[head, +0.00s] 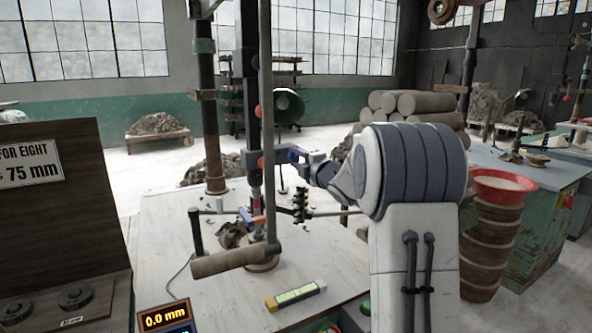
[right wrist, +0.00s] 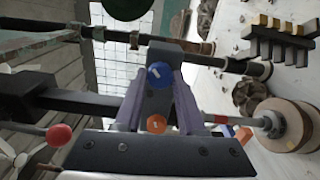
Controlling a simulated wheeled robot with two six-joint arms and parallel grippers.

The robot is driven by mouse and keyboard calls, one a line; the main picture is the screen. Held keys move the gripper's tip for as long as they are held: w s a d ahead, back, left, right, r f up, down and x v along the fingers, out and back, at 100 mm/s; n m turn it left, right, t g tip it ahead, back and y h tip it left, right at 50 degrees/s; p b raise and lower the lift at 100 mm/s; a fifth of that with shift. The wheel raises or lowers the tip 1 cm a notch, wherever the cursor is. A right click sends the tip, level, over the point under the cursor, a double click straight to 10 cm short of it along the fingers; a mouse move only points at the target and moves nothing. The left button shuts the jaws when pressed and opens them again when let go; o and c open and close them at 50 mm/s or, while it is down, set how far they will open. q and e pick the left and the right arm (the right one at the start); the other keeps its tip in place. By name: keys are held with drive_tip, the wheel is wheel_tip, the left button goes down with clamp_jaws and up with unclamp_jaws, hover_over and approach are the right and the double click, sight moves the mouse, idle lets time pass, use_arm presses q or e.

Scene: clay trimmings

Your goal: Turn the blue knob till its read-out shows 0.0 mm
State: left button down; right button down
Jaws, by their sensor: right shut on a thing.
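The blue knob (right wrist: 160,75) shows in the right wrist view, at the end of a dark block, between the tips of my right gripper. My right gripper (right wrist: 160,82) is shut on it, with one finger on each side. In the head view my right gripper (head: 296,156) reaches in from the right to the upright post of the machine. There the knob is mostly hidden by the fingers. The read-out (head: 165,316) at the bottom left shows 0.0 mm in yellow digits. My left gripper is not in view.
An orange knob (right wrist: 156,124) sits close to the blue one in the right wrist view. A red bowl (head: 501,181) stands at the right.

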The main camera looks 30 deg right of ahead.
drive_tip(key=shift+a+f+n, duration=0.1)
drive_tip(key=shift+n, duration=0.2)
drive_tip(key=c, duration=0.5)
unclamp_jaws()
drive_tip(key=shift+s+b, duration=0.1)
drive_tip(key=shift+b, duration=0.2)
drive_tip(key=shift+s, duration=0.35)
drive_tip(key=s+b, duration=0.1)
drive_tip(key=s, duration=0.8)
drive_tip(key=shift+s, duration=0.3)
drive_tip(key=shift+a, duration=0.1)
